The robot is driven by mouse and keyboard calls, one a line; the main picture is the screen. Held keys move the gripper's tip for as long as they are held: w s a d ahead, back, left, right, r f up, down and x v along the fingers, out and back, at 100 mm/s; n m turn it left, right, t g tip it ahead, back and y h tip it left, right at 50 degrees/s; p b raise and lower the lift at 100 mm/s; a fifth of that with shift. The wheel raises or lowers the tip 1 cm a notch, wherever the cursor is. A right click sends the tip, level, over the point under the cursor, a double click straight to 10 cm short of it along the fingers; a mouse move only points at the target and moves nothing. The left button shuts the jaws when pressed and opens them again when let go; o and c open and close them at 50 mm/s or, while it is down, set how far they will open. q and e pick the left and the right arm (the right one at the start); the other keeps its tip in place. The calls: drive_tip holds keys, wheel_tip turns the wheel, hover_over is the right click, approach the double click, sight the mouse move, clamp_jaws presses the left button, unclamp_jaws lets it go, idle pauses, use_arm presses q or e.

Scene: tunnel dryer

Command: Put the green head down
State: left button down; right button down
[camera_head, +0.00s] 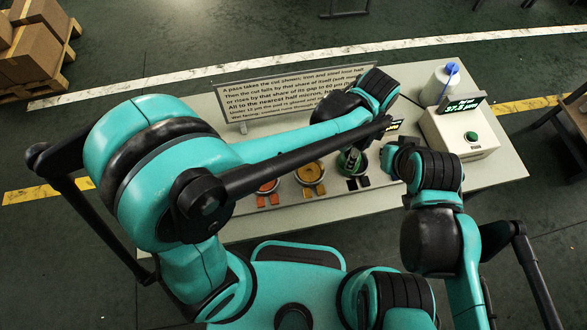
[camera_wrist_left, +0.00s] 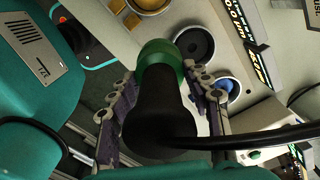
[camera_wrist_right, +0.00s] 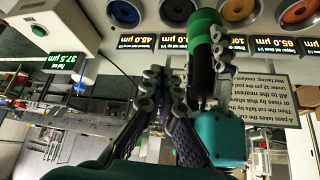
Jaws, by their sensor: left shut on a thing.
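The green head (camera_wrist_left: 158,52) has a green end and a black body (camera_wrist_left: 155,115). My left gripper (camera_wrist_left: 160,95) is shut around it and holds it over the work table, beside a dark round seat (camera_wrist_left: 195,44). Whether its green end touches anything is unclear. In the head view the green head (camera_head: 350,162) shows beneath my left arm, which hides most of the gripper. In the right wrist view the green head (camera_wrist_right: 207,25) stands right of my right gripper (camera_wrist_right: 163,78). My right gripper's fingers are nearly together, with nothing seen between them.
Orange (camera_head: 267,187) and yellow (camera_head: 310,173) heads sit left of the green one. A blue round piece (camera_wrist_left: 227,86) lies beyond the dark seat. A gauge box (camera_head: 455,130) reading 37.5 µm, a white bottle (camera_head: 437,88) and a text sign (camera_head: 285,92) stand on the table.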

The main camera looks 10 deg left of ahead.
use_arm(q)
drive_tip(key=shift+w+a+f+b, duration=0.35)
drive_tip(key=shift+a+f+b, duration=0.35)
drive_tip(key=shift+a+f, duration=1.05)
drive_tip(key=shift+w+a+f+b, duration=0.3)
drive_tip(key=shift+a+f+b, duration=0.4)
drive_tip(key=shift+a+f, duration=1.05)
drive_tip(key=shift+w+a+f+b, duration=0.35)
drive_tip(key=shift+a+f+b, duration=0.35)
drive_tip(key=shift+a+f, duration=1.05)
drive_tip(key=shift+d+f, duration=0.1)
drive_tip(key=shift+f, duration=0.1)
drive_tip(key=c, duration=0.7)
unclamp_jaws()
